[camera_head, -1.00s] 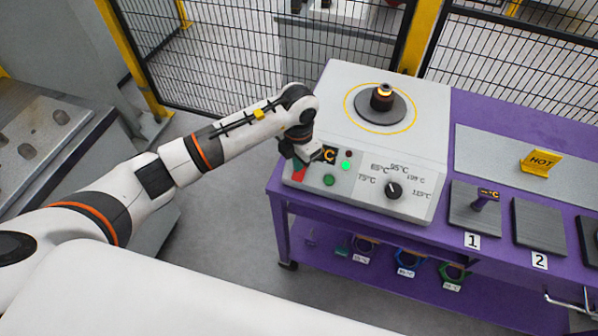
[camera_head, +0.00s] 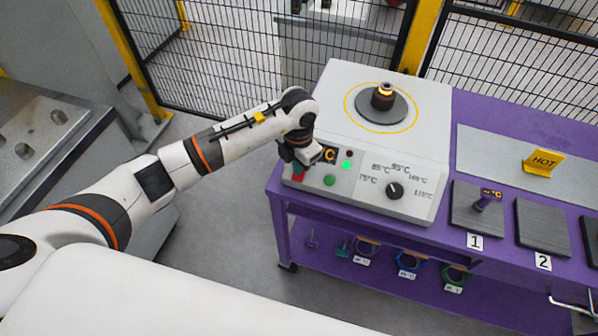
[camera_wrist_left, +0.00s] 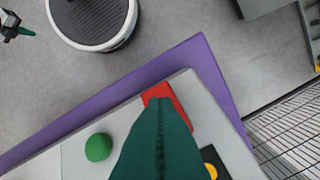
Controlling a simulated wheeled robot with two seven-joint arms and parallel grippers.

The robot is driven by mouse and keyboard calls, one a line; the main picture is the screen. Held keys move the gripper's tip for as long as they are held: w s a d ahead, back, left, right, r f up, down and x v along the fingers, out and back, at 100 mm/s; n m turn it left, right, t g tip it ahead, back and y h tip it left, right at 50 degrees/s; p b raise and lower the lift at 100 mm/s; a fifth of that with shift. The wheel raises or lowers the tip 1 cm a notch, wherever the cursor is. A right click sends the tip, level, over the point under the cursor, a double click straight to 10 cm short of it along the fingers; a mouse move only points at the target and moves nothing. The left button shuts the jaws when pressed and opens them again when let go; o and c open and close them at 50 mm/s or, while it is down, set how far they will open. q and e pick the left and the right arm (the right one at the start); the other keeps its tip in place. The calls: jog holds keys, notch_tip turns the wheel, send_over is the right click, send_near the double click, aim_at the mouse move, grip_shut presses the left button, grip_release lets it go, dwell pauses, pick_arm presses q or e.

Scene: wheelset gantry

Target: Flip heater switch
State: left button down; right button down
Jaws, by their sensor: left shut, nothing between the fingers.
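The heater (camera_head: 335,100) is a light grey box on the purple bench, with a sloping control panel on its front. Its red switch (camera_head: 298,177) is at the panel's left end, partly hidden by my left gripper (camera_head: 299,163). In the left wrist view the red switch (camera_wrist_left: 174,98) shows behind the dark green shut fingers (camera_wrist_left: 157,104), which overlap it. The fingers hold nothing. I cannot tell whether they touch the switch or which way it is tipped. A green button (camera_head: 330,180) and a lit green lamp (camera_head: 346,166) are beside it. My right gripper is not in view.
A black dial (camera_head: 394,190) with temperature marks is at the panel's right. A dark part with a glowing ring (camera_head: 385,92) stands on the heater top. Numbered pads and a yellow HOT sign (camera_head: 541,162) are farther right. Mesh fencing (camera_head: 220,60) stands behind.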

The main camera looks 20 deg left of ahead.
pick_arm(q)
jog(key=shift+s+f, duration=0.1)
jog(key=shift+f, duration=0.25)
jog(key=shift+r, duration=0.15)
jog(key=shift+r+p, duration=0.55)
jog(key=shift+r, duration=0.4)
notch_tip(320, 180, up, 5)
jog(key=p, duration=0.3)
jog(key=shift+f, duration=0.1)
